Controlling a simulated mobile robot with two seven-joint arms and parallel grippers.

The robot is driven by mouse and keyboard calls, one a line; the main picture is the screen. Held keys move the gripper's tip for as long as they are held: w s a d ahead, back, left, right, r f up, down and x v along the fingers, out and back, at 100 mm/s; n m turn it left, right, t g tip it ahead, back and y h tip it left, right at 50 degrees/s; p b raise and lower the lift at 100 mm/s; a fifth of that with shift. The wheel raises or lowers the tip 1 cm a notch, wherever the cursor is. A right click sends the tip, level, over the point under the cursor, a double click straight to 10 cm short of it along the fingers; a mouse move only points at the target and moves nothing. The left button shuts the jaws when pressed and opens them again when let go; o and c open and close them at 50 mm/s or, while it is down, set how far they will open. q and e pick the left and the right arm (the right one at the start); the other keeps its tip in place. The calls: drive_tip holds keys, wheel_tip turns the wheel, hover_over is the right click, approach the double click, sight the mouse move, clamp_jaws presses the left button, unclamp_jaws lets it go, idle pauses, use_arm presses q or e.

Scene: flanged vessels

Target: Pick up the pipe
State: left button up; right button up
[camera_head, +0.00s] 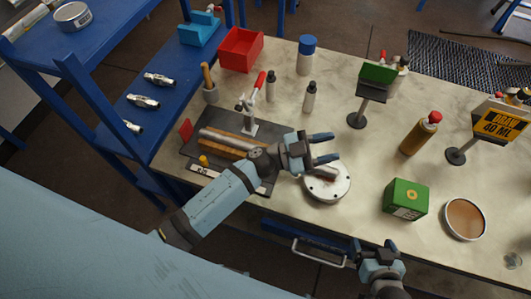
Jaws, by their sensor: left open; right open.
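A grey metal pipe (228,139) lies along an orange-brown block on a dark plate (187,153), at the left of the worktable. My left forearm and wrist cross in front of the plate and hide its right part and possibly the pipe's near end. My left gripper (323,147) is open with its fingers pointing right, right of the pipe. It appears above the far edge of a round flanged lid (329,192), which has a short brown cylinder on it. I see nothing between the fingers. My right gripper (374,246) is open and empty at the table's front edge.
A red-handled clamp (250,117) stands behind the pipe. A red bin (241,49), dark bottles (309,97), a green box (405,199), a brown dish (464,219) and sign stands surround it. A blue shelf (105,75) stands left.

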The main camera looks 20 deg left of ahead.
use_arm(q)
drive_tip(key=d+f+m+g+y+b, duration=0.1)
drive_tip(key=d+f+m+g+y, duration=0.5)
drive_tip(key=g, duration=0.7)
drive_tip(key=w+a+n+t+y+b, duration=0.1)
drive_tip(key=w+a+n+y, duration=0.3)
drive_tip(key=w+a+y, duration=0.7)
drive_tip(key=s+f, duration=0.1)
drive_tip(key=f, duration=0.1)
drive_tip(key=s+d+f+y, duration=0.1)
drive_tip(key=f, duration=0.2)
drive_tip(key=s+d+f+y, duration=0.1)
drive_tip(key=s+f, duration=0.1)
drive_tip(key=shift+d+f, duration=0.1)
drive_tip(key=shift+f, duration=0.2)
drive_tip(key=p+x, duration=0.1)
drive_tip(key=x, duration=0.3)
drive_tip(key=shift+s+d+f, duration=0.15)
drive_tip(key=shift+s+f, duration=0.15)
drive_tip(key=shift+f, duration=0.4)
drive_tip(key=shift+c, duration=0.4)
